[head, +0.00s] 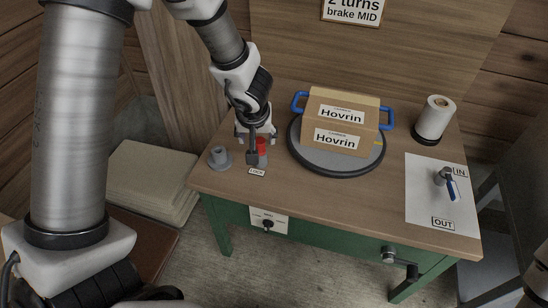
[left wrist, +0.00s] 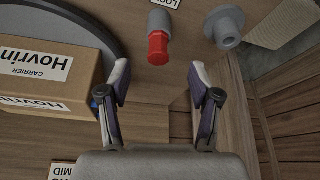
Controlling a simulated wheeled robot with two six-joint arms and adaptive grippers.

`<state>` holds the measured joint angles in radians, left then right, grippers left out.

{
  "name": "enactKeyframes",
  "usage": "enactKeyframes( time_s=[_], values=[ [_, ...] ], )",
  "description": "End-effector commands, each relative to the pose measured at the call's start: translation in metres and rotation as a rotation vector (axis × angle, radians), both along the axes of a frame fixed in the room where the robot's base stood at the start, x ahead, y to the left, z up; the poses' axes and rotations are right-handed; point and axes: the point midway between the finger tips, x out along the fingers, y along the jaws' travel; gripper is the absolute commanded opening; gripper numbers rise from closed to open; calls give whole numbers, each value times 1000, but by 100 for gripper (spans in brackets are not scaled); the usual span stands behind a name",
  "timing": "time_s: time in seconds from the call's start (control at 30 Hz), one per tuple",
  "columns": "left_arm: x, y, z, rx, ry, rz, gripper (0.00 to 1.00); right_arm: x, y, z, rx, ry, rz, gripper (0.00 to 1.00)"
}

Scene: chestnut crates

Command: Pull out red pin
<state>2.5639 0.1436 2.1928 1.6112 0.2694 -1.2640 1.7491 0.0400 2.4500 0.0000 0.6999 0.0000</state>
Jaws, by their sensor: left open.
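The red pin (head: 262,146) stands in a small grey holder at the left front of the table, beside a LOCK label (head: 257,172). In the left wrist view its red head (left wrist: 158,47) and grey lower part show clearly. My left gripper (head: 257,142) is at the pin and partly covers it in the head view. In the left wrist view the left gripper (left wrist: 160,72) is open, with its fingers spread to either side of the line to the pin. Nothing is between the fingers, and the pin head lies just beyond their tips. My right gripper is not in view.
A grey flanged socket (head: 220,158) stands left of the pin. A Hovrin box (head: 348,105) with a blue-handled carrier sits on a round grey turntable (head: 310,160). A white roll (head: 435,118) and a blue-handled valve (head: 447,180) are at the right. The table's front middle is clear.

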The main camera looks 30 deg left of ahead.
Motion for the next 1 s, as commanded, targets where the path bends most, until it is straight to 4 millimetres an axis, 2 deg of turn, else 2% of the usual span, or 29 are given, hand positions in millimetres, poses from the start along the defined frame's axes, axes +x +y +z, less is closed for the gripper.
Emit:
enactKeyframes(
  time_s=[0.03, 0.27, 0.5, 0.77, 0.8, 0.97, 1.0],
  values=[
    [3, 0, -4, 0, -14, 0, 63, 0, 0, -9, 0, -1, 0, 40],
    [15, 6, -28, -1, -18, 2, 63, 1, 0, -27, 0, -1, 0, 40],
    [35, 16, -64, 0, -16, 1, 63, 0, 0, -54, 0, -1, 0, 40],
    [37, 18, -65, 1, -15, 0, 63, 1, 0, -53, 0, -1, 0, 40],
    [37, 18, -65, 1, -15, 0, 56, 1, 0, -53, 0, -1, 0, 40],
    [37, 17, -65, 1, -15, 0, 0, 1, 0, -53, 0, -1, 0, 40],
    [37, 18, -65, 1, -15, 0, 0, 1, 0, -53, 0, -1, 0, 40]
  ],
)
